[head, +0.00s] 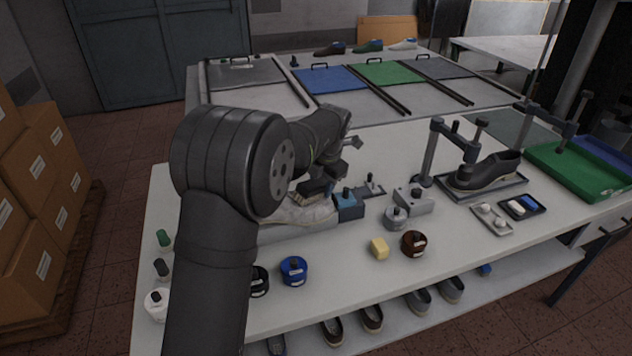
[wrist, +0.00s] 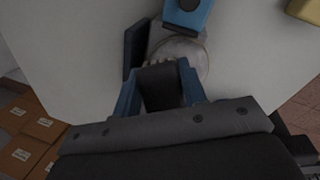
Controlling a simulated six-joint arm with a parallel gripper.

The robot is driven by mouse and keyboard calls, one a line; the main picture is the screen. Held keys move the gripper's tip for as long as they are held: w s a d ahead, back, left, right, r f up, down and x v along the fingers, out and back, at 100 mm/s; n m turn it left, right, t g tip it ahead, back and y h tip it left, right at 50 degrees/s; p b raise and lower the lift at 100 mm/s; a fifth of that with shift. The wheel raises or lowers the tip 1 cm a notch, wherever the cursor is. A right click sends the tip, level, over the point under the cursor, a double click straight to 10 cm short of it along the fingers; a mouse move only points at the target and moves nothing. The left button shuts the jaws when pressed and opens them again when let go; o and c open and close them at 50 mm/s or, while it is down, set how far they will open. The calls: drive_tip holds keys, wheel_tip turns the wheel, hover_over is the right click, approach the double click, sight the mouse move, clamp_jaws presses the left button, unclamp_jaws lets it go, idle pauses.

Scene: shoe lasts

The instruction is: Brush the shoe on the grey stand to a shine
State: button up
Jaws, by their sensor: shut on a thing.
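A pale grey-white shoe (head: 305,211) lies on a low grey stand (head: 285,233). My arm hides its left part. A blue block with a black knob (head: 348,205) sits at the shoe's right end. It also shows in the wrist view (wrist: 197,14). My gripper (head: 322,185) is just above the shoe. In the wrist view, its blue fingers (wrist: 158,88) are shut on a dark brush (wrist: 162,84) with pale bristles. The bristles are over the pale rounded end of the shoe (wrist: 185,52). I cannot tell whether they touch it.
A grey block (head: 413,202), yellow block (head: 379,248), brown tin (head: 414,243) and blue tin (head: 293,270) stand to the right and front. A dark shoe (head: 485,172) sits on a clamp tray farther right. Small bottles (head: 162,268) line the left edge. The table's centre back is clear.

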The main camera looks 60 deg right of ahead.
drive_tip(key=shift+s+d+f, duration=0.4)
drive_tip(key=shift+s+d, duration=0.05)
drive_tip(key=shift+s, duration=0.25)
drive_tip(key=shift+s+d+f, duration=0.35)
drive_tip(key=shift+s+d, duration=0.05)
drive_tip(key=shift+s, duration=0.25)
drive_tip(key=w+d+v, duration=0.1)
drive_tip(key=v, duration=0.7)
drive_tip(key=shift+d+r, duration=0.2)
drive_tip(key=shift+d, duration=0.1)
drive_tip(key=shift+a, duration=0.1)
drive_tip(key=w+a+m+g+y, duration=0.3)
drive_tip(key=a+m+g+y, duration=0.15)
drive_tip(key=a+m, duration=1.85)
drive_tip(key=w+a+f, duration=0.5)
drive_tip(key=w+f, duration=0.1)
drive_tip(key=shift+a+m+g, duration=0.3)
drive_tip(key=shift+g, duration=0.05)
